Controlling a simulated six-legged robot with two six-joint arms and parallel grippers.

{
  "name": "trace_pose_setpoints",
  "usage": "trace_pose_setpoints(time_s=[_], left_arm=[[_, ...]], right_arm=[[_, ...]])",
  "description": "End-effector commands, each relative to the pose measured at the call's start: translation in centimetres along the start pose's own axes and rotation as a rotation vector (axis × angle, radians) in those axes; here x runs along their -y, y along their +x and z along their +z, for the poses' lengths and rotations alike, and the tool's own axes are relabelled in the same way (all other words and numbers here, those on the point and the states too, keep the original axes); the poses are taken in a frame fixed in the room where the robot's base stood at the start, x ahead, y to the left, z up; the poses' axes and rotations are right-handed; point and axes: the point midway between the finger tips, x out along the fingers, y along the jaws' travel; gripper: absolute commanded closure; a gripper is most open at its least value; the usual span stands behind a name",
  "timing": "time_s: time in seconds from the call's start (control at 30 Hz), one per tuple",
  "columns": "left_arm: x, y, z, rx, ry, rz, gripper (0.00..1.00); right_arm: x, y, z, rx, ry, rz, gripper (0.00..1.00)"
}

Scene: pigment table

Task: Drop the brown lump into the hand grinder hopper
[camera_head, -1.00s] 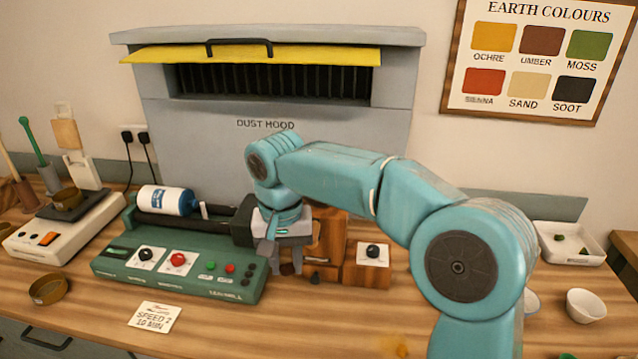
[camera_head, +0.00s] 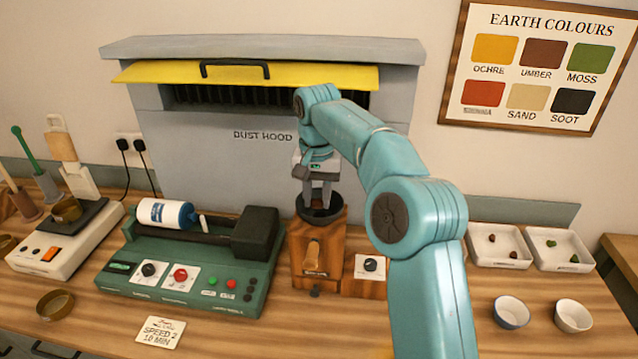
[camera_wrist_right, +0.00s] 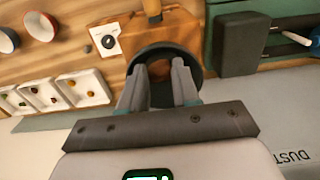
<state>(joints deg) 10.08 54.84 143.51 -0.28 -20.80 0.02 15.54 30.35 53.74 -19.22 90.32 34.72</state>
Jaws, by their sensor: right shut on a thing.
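The hand grinder is a wooden box (camera_head: 312,255) with a round black hopper (camera_head: 336,213) on top. My right gripper (camera_head: 318,204) points down over the hopper, its fingertips at about rim height. In the right wrist view the fingers (camera_wrist_right: 159,80) sit over the dark round opening of the hopper (camera_wrist_right: 195,62). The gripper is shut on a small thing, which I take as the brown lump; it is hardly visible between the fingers. Two other brown lumps (camera_head: 491,238) lie in a white tray (camera_head: 484,263) at the right. My left gripper is not in view.
A green roller mill (camera_head: 180,285) stands left of the grinder, with a scale (camera_head: 55,250) further left. The grey dust hood (camera_head: 230,150) stands behind. A tray with green lumps (camera_head: 572,266) and two bowls (camera_head: 510,313) (camera_head: 573,316) are at the right.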

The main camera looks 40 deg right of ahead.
Motion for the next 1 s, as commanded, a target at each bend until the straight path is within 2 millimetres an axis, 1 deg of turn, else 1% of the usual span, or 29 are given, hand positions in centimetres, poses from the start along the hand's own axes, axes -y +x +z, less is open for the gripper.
trace_pose_setpoints(time_s=[0.03,0.07,0.13,0.23,0.3,0.4,0.53,0.83,1.0], left_arm=[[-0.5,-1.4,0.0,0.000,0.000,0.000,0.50],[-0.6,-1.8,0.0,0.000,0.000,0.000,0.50],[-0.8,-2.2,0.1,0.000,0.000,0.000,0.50],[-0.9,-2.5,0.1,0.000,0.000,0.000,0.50],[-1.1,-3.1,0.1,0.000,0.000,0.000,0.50],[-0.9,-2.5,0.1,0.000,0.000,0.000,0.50],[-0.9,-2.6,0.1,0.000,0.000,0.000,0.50],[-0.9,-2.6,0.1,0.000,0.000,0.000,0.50],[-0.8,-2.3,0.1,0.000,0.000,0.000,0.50]], right_arm=[[0.0,-0.6,-1.1,0.002,0.004,0.002,1.00],[0.0,-0.6,-1.6,0.002,0.003,0.001,1.00],[0.1,-0.5,-2.4,0.000,0.002,0.000,1.00],[0.1,-0.2,-3.1,0.001,0.001,0.001,1.00],[0.1,-0.3,-3.8,0.001,0.002,0.001,1.00],[0.1,1.9,-3.8,0.004,-0.001,0.002,1.00],[0.1,3.3,-3.8,0.001,0.001,0.001,1.00],[0.1,3.6,-3.8,0.000,0.001,0.000,1.00],[0.1,4.2,-3.8,0.000,0.001,0.000,1.00]])
